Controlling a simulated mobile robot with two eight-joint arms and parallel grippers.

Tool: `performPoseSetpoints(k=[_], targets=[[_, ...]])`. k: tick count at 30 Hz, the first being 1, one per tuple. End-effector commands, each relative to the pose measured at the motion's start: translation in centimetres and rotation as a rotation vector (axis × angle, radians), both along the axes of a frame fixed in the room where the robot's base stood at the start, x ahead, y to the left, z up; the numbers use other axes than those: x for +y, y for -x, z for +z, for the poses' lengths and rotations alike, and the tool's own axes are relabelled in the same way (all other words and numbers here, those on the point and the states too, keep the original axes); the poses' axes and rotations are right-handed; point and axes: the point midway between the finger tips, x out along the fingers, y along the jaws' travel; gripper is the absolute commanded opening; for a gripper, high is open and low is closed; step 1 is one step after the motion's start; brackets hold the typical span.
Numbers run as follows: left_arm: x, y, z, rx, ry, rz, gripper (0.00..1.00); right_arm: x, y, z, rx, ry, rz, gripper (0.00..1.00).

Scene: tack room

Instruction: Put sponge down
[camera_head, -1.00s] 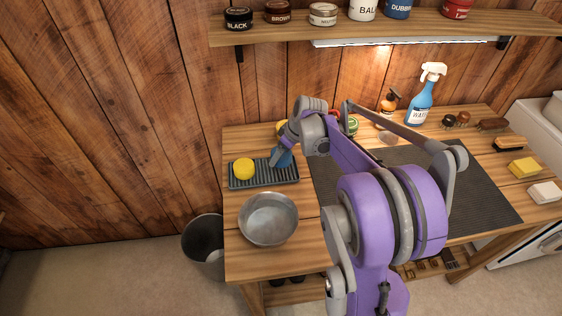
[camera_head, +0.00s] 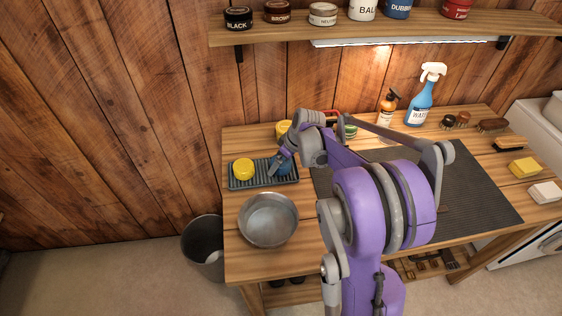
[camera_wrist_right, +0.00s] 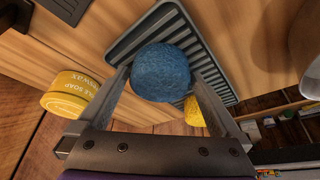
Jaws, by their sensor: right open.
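The blue round sponge (camera_head: 286,167) is at the right end of the dark ribbed tray (camera_head: 240,184), partly hidden by my gripper in the head view. In the right wrist view the blue sponge (camera_wrist_right: 161,70) is between the two fingers, over the tray's ribs (camera_wrist_right: 182,30). My right gripper (camera_head: 279,165) is open around it, with a finger on each side; whether they touch it I cannot tell. A yellow sponge (camera_head: 243,168) sits on the tray's left part and also shows in the wrist view (camera_wrist_right: 194,112). My left gripper is not in view.
A metal bowl (camera_head: 268,219) stands in front of the tray. A yellow tin (camera_wrist_right: 72,94) is near the gripper. A dark mat (camera_head: 470,195) lies right of the tray. Bottles and brushes stand further right. A bin (camera_head: 203,245) is on the floor left of the bench.

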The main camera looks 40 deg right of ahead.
Motion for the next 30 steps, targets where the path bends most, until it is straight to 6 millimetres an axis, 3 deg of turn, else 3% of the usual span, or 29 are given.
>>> performPoseSetpoints(k=[5, 19, 24, 30], targets=[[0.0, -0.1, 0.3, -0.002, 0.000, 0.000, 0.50, -0.2, 0.4, 1.4, 0.000, 0.001, -0.001, 1.00], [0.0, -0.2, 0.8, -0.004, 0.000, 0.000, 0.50, -1.2, 3.8, 9.9, 0.000, 0.000, -0.002, 1.00], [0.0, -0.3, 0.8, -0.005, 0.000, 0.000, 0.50, -1.3, 4.3, 11.2, 0.000, 0.001, 0.000, 1.00], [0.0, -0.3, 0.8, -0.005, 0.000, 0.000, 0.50, -1.3, 4.4, 11.4, 0.000, 0.000, 0.000, 1.00]])
